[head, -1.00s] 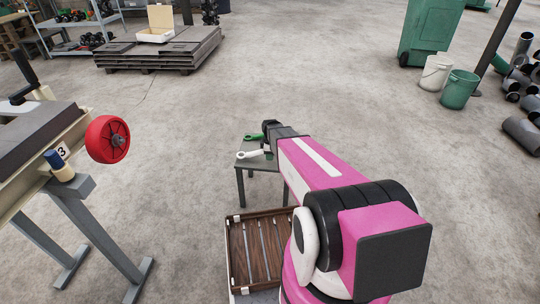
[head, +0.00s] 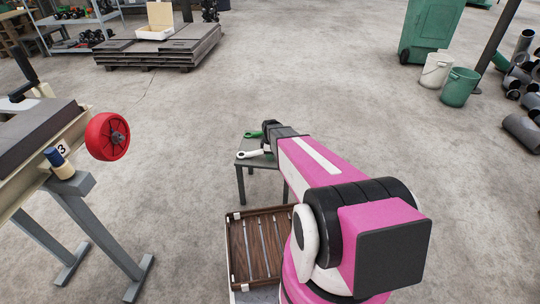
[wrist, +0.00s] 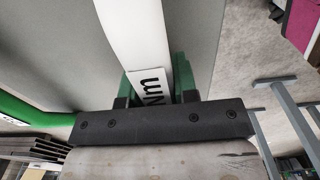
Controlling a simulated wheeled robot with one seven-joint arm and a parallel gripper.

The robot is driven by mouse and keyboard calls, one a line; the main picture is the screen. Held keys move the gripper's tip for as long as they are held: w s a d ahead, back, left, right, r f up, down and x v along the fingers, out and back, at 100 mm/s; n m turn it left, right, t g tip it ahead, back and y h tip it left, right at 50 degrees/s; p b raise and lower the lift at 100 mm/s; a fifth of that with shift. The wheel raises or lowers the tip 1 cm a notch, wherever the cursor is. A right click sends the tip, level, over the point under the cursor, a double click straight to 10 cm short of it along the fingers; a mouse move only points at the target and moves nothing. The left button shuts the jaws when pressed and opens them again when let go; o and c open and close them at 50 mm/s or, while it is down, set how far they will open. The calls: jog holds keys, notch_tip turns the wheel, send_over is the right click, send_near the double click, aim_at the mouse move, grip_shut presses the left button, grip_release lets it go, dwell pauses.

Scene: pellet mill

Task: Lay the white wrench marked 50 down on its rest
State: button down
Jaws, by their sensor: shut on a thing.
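My gripper (wrist: 158,88) is shut on the white wrench (wrist: 137,25), its green fingers on either side of the handle. A label on the handle shows only part of its lettering; the number 50 cannot be read. In the head view the white wrench (head: 251,154) points left over a small grey table (head: 267,164), its ring end showing. I cannot tell whether it touches the top. A green wrench (head: 253,134) lies behind it; it also shows at the left of the wrist view (wrist: 35,117). My arm hides the table's right part, and I cannot make out the rest.
A brown slatted wooden tray (head: 229,250) sits low in front of the table. At left stands a grey-legged bench (head: 72,188) with a red wheel (head: 107,136) at its end. Pallets, green bins and pipes are farther back. The floor between is clear.

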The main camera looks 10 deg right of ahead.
jog(key=shift+f, duration=0.2)
jog(key=shift+c, duration=1.2)
grip_release()
jog(key=shift+r, duration=0.1)
jog(key=shift+r, duration=4.45)
jog(key=s+r+m, duration=0.4)
jog(key=s+m, duration=0.3)
jog(key=s, duration=0.3)
jog(key=s+r+m, duration=0.5)
jog(key=s+m, duration=0.2)
jog(key=s, duration=0.4)
jog(key=shift+s+r, duration=0.2)
